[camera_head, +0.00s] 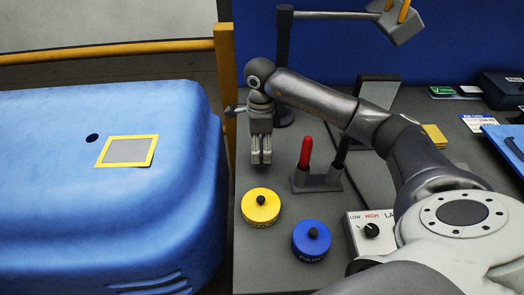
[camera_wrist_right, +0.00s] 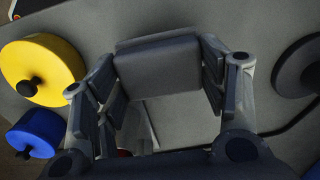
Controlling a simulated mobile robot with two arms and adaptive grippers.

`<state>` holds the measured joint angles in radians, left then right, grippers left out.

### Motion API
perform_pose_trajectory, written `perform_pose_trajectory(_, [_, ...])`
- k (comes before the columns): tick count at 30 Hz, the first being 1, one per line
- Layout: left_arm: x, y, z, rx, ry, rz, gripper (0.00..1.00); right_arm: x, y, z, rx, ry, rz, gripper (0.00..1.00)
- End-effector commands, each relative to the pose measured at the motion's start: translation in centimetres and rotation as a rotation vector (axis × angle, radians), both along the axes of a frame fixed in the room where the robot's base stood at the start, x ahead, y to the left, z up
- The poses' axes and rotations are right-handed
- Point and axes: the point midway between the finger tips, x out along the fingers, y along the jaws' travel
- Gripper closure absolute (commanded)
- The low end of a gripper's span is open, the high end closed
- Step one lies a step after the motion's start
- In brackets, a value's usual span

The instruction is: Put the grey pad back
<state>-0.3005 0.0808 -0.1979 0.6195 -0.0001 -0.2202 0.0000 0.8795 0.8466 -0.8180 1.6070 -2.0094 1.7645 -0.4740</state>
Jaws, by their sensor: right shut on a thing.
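My right gripper (camera_head: 261,158) points down over the left part of the grey bench, behind the yellow weight. In the right wrist view its fingers (camera_wrist_right: 158,85) stand apart on either side of a dark grey block, which I take to be the grey pad (camera_wrist_right: 158,68). The fingers are shut on it. In the head view the pad cannot be made out between the fingers. A yellow-bordered rectangle with a grey inside (camera_head: 126,151) lies on top of the blue casing (camera_head: 60,215), left of the gripper. My left gripper is not in view.
A yellow weight (camera_head: 261,206) and a blue weight (camera_head: 312,240), both with black knobs, stand on the bench. A stand with a red handle (camera_head: 306,153) is right of my gripper. A LOW/HIGH dial box (camera_head: 371,231) and yellow post (camera_head: 225,60) are near. A gap separates casing and bench.

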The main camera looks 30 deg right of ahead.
Motion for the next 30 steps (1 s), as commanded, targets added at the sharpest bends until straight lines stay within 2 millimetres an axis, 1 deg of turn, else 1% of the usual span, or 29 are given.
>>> perform_pose_trajectory(2, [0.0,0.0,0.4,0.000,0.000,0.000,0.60,0.2,-0.7,-0.8,0.000,0.005,-0.003,0.57])
perform_pose_trajectory(3, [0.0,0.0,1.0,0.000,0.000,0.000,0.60,0.1,-0.5,-1.3,0.001,0.007,0.000,0.57])
perform_pose_trajectory(6, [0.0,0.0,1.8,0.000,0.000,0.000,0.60,0.1,-0.5,-2.7,0.001,0.006,0.001,0.57])
perform_pose_trajectory(9, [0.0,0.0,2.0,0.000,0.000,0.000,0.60,0.1,-0.5,-3.6,0.000,0.002,0.000,0.57])
perform_pose_trajectory(17, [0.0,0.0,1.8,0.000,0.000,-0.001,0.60,0.2,-0.5,-3.8,0.000,0.001,0.000,0.57])
perform_pose_trajectory(20, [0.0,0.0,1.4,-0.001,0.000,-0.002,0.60,0.2,-0.5,-4.2,-0.001,0.001,0.000,0.57])
perform_pose_trajectory(21, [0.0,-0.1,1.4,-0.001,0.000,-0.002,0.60,0.2,-0.5,-4.1,-0.001,0.001,0.000,0.32])
perform_pose_trajectory(25, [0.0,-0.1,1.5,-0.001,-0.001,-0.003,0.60,0.2,-0.5,-4.1,0.000,0.001,0.000,0.15])
perform_pose_trajectory(26, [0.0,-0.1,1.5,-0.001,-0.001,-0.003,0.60,0.2,-0.5,-4.1,0.000,0.001,0.000,0.13])
perform_pose_trajectory(30, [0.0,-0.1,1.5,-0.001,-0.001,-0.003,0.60,0.2,-0.5,-4.1,0.000,0.001,0.000,0.13])
